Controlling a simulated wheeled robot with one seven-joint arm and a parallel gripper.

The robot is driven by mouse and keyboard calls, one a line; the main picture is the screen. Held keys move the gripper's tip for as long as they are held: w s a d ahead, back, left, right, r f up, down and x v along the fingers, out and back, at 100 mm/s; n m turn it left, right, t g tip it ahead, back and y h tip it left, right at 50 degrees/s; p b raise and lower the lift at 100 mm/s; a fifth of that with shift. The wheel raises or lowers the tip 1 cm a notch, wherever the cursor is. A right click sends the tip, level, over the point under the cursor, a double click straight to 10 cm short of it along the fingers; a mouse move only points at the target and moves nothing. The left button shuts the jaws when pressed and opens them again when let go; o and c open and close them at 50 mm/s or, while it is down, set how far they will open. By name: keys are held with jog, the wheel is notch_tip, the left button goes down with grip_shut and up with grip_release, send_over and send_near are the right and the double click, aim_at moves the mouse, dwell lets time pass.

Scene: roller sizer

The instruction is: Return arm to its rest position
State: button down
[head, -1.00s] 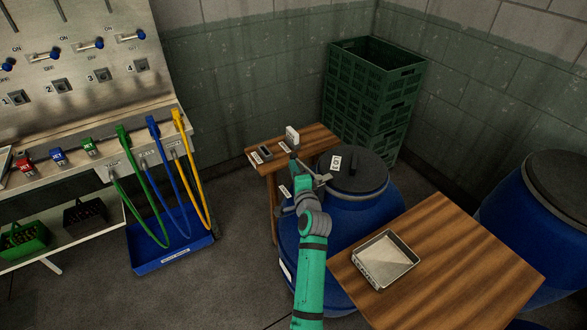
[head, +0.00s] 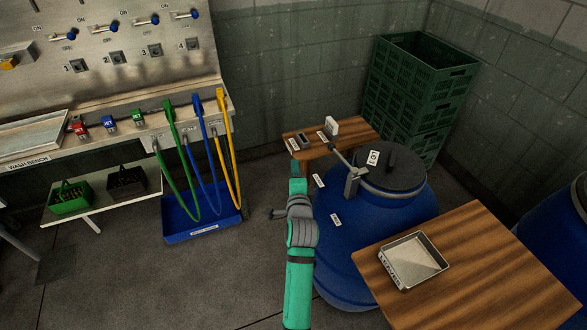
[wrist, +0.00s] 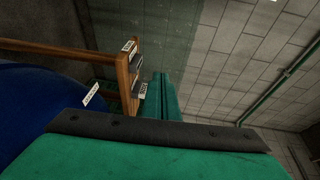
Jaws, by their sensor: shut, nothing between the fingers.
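My green arm reaches forward from the bottom middle of the head view. My gripper (wrist: 161,80) shows in the wrist view as green fingers close together, with nothing between them. In the head view the green end of the arm (head: 298,186) stands left of the large blue barrel (head: 375,235), apart from the things on the small table. Its fingertips are hard to make out there.
A small wooden table (head: 357,136) stands behind the barrel, with green crates (head: 415,90) beyond. A larger wooden table (head: 470,265) with a metal tray (head: 412,261) is at right. The wash bench (head: 110,142) and blue hose tray (head: 203,221) are at left. Floor between is clear.

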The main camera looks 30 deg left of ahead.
jog(key=shift+s+a, duration=0.2)
jog(key=shift+s, duration=0.05)
dwell(0.3)
jog(key=s+d+f+n+t+h, duration=0.1)
jog(key=s+d+f+n+h, duration=0.1)
jog(key=s+d+f, duration=0.65)
jog(key=s+d+f+n+h, duration=0.3)
jog(key=s+d+f, duration=0.3)
jog(key=s+d, duration=0.55)
jog(key=s+d+r+n+h, duration=0.1)
jog(key=s+d+r+n, duration=0.1)
jog(key=s, duration=0.7)
jog(key=s+d+r+n+h, duration=0.1)
jog(key=s+d+r+n, duration=0.1)
jog(key=s+d, duration=0.3)
jog(key=s+d+r+n+h, duration=0.1)
jog(key=s+d+r+n, duration=0.1)
jog(key=s, duration=1.1)
jog(key=shift+d+r+n, duration=0.4)
jog(key=shift+d+n, duration=0.1)
jog(key=shift+d, duration=0.2)
